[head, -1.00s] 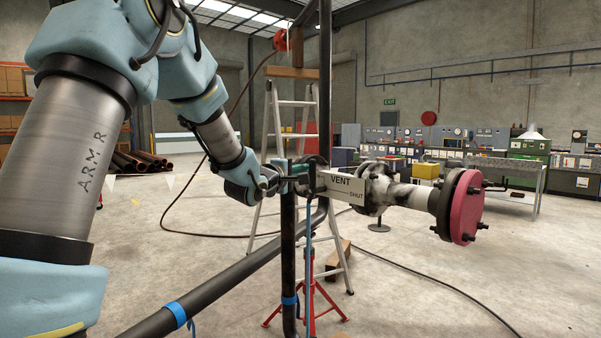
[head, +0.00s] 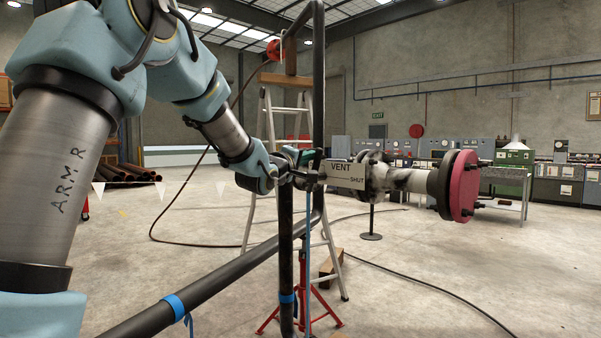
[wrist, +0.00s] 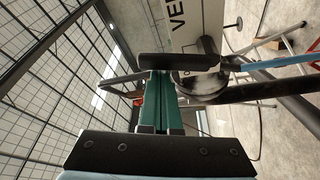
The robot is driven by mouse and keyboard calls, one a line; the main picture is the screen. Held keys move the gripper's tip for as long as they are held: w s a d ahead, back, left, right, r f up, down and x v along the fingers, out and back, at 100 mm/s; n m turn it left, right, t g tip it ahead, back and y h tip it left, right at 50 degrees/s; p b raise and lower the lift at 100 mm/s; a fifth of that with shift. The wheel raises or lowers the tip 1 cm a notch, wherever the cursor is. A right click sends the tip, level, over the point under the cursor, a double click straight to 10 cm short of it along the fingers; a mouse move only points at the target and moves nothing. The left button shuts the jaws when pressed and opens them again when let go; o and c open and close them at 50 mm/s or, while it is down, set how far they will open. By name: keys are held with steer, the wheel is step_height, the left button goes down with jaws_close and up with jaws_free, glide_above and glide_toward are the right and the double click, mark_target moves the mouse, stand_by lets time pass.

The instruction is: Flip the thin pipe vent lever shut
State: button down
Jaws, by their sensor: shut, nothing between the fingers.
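The vent sign (head: 345,175), marked VENT and SHUT, stands on the pipework beside the thin upright pipe (head: 286,235). My gripper (head: 303,155) is at the top of this pipe, just left of the sign. The sign (wrist: 188,30) is just beyond the tip. Contact with the lever is also unclear.
A pipe with a pink end flange (head: 463,187) extends right of the sign. A sloping dark pipe (head: 225,280) crosses the front. A stepladder (head: 270,170) and red stand (head: 307,315) are behind. Wire mesh (wrist: 40,110) is left in the wrist view.

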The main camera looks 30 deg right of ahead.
mark_target(317, 165)
steer(key=m+b, duration=0.1)
steer(key=s+f+m+b, duration=0.1)
steer(key=b, duration=0.1)
steer(key=m+h+b, duration=0.1)
steer(key=shift+s+d+f+b, duration=0.2)
steer(key=shift+s+d+b, duration=0.05)
steer(key=shift+b, duration=0.1)
steer(key=m+b, duration=0.1)
steer(key=s+m+h+b, duration=0.1)
steer(key=m+b, duration=0.2)
steer(key=b, duration=0.1)
steer(key=shift+s+d+f+m+g+h, duration=0.2)
steer(key=shift+s+f+m+g+h, duration=0.05)
steer(key=shift+f+m+g+h, duration=0.15)
steer(key=shift+s+d+f+m+g+h+b, duration=0.1)
steer(key=shift+s+f+m+g+h+b, duration=0.5)
steer(key=shift+m+b, duration=0.95)
steer(key=shift+s+d+f+m+g+h+b, duration=0.2)
steer(key=shift+m+g+b, duration=0.75)
steer(key=shift+m, duration=0.95)
steer(key=shift+s+f+m+g+h+b, duration=0.25)
steer(key=shift+f+m+g+b, duration=0.3)
steer(key=shift+m+b, duration=1.05)
steer(key=shift+r+m, duration=0.1)
steer(key=shift+m, duration=0.15)
